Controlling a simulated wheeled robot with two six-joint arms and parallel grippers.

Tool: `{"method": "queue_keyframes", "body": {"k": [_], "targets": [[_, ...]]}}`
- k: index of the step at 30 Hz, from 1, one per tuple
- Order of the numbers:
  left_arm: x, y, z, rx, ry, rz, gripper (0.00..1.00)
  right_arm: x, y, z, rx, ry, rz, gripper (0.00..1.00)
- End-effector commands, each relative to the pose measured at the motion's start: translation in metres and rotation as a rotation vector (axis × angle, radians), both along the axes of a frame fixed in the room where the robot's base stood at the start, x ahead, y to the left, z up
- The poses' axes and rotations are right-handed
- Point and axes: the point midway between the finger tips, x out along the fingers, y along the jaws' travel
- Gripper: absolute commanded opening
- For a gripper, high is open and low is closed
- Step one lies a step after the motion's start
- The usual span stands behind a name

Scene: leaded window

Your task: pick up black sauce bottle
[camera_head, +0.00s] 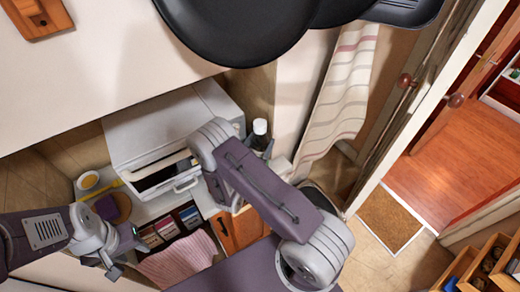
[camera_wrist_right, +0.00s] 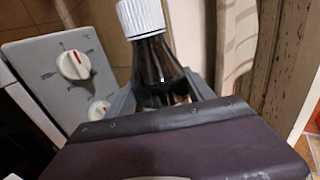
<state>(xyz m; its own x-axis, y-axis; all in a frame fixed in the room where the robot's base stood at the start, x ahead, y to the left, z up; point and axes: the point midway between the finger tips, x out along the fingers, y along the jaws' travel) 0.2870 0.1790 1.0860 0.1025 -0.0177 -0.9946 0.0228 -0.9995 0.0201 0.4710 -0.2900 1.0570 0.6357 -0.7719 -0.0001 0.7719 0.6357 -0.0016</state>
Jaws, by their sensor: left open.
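The black sauce bottle (camera_head: 259,142) has a white cap and stands at the right side of the white appliance in the head view. In the right wrist view the dark bottle (camera_wrist_right: 158,65) is in the middle, with its ribbed white cap up. My right gripper (camera_head: 262,151) is at the bottle, mostly behind my own forearm. In the wrist view its fingers (camera_wrist_right: 160,88) lie on both sides of the bottle; whether they press on it I cannot tell. The bottle's lower part is hidden. My left gripper (camera_head: 122,255) is open and empty, at lower left.
The white appliance (camera_head: 155,128) stands left of the bottle; its knobs (camera_wrist_right: 75,65) show in the wrist view. A striped towel (camera_head: 340,90) hangs to the right. Black pans (camera_head: 240,25) hang above. Small boxes (camera_head: 165,228) and a pink cloth (camera_head: 178,262) lie below.

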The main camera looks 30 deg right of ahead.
Motion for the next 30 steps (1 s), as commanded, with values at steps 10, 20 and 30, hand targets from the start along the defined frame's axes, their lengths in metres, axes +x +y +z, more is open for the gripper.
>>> {"method": "queue_keyframes", "body": {"k": [10,20,30], "targets": [[0.0,0.0,0.0,0.0,0.0,0.0,0.44,0.0,0.0,0.001,-0.002,-0.003,0.0,0.0],[0.0,0.0,-0.004,0.0,0.0,0.0,0.44,0.0,0.0,0.019,-0.001,-0.006,0.0,0.0],[0.0,0.0,-0.015,0.0,0.0,0.0,0.44,-0.032,-0.027,0.065,-0.002,-0.002,-0.003,0.0]]}}
